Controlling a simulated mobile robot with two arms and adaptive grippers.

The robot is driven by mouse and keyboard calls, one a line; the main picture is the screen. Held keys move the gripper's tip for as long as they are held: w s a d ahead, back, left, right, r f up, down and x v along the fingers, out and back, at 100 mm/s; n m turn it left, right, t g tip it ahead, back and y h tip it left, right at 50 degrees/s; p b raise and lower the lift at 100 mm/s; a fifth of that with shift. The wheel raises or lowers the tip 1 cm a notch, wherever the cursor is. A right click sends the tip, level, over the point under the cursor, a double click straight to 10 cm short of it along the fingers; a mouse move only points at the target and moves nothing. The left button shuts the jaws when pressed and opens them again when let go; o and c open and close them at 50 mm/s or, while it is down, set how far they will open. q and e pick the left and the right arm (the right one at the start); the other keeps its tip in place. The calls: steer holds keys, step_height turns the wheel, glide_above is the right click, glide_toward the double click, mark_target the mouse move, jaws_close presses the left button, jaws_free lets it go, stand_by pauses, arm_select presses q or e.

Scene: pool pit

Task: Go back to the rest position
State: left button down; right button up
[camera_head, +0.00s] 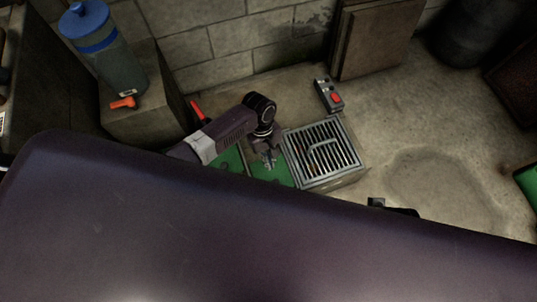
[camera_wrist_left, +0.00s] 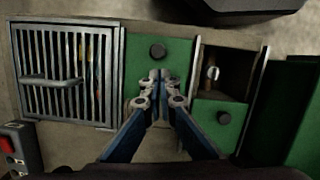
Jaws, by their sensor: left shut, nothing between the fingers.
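My left gripper (camera_head: 269,161) is in the middle of the head view, low over a green panel (camera_head: 270,168) beside the metal grate. In the left wrist view my left gripper (camera_wrist_left: 160,77) points at the green panel (camera_wrist_left: 174,57), with its fingertips together and nothing between them. A black knob (camera_wrist_left: 157,50) sits on the panel just beyond the fingertips. I cannot tell whether the fingertips touch the panel. My right gripper does not show clearly; only a small dark part appears at the lower right of the head view.
The barred grate (camera_head: 322,152) with a handle is right of the gripper. A grey box with a red button (camera_head: 330,96) lies behind it. An open compartment (camera_wrist_left: 225,72) shows in the wrist view. A blue-capped bottle (camera_head: 104,47) stands at left.

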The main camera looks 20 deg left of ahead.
arm_select(q)
steer(key=shift+v, duration=1.85)
steer(key=shift+d, duration=0.1)
